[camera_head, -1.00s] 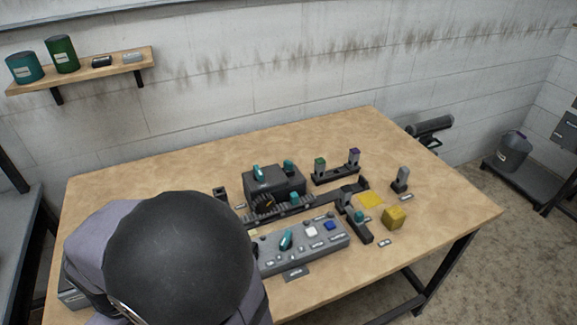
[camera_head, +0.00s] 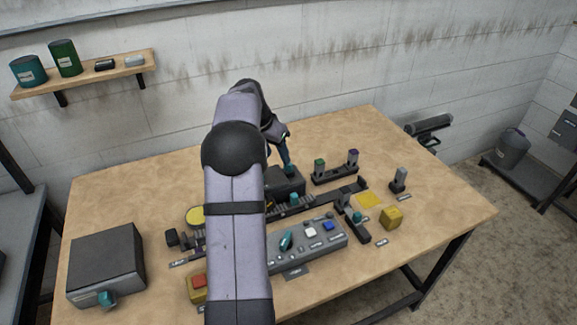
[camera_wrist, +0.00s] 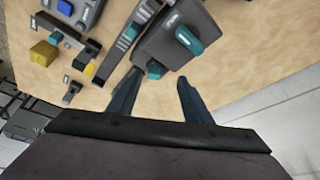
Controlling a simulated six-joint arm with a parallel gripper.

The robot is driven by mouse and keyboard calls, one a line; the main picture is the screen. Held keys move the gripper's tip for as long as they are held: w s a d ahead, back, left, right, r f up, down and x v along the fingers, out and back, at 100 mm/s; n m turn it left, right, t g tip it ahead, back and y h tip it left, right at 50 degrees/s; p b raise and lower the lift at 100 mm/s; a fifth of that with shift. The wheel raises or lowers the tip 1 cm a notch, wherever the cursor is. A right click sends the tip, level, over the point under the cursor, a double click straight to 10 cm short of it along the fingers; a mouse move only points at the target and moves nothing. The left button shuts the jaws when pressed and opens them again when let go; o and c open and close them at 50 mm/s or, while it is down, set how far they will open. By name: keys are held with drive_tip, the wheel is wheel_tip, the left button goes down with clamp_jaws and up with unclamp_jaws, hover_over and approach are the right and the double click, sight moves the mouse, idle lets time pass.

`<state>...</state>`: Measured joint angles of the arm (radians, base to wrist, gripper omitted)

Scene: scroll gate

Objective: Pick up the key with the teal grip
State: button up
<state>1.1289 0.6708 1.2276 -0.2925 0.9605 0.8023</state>
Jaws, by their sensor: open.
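A small teal block-shaped grip (camera_wrist: 154,69), probably that of the key, stands at the edge of a dark box (camera_wrist: 165,30) in the wrist view. The box also shows in the head view (camera_head: 293,181), partly behind my arm. My gripper (camera_wrist: 158,78) is open, with its two dark fingertips on either side of the teal grip. I cannot tell whether they touch it. In the head view, my gripper (camera_head: 286,160) points down over the box. A longer teal handle (camera_wrist: 188,40) sits on the same box. The key's lower part is hidden.
A rack (camera_head: 336,171) holds green-topped and purple-topped pieces. A grey console (camera_head: 318,242) with buttons and a teal lever is in front. A yellow cube (camera_head: 391,217), a grey upright piece (camera_head: 398,180) and a dark grey box (camera_head: 106,264) stand on the table.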

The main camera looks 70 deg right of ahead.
sight(286, 172)
drive_tip(key=shift+s+d+r+p+x, duration=0.1)
drive_tip(key=shift+s+d+p+x, duration=0.1)
drive_tip(key=shift+p+x, duration=0.8)
drive_tip(key=shift+s+d+r+p+x, duration=0.15)
drive_tip(key=shift+p+x, duration=0.25)
drive_tip(key=shift+x, duration=1.1)
drive_tip(key=shift+s+d+p+x, duration=0.15)
drive_tip(key=shift+s+p+x, duration=0.15)
drive_tip(key=shift+p+x, duration=0.7)
drive_tip(key=shift+d+f+b, duration=0.1)
drive_tip(key=shift+f+b, duration=0.15)
drive_tip(key=shift+b, duration=0.05)
drive_tip(key=shift+c, duration=0.6)
clamp_jaws()
drive_tip(key=shift+r, duration=0.1)
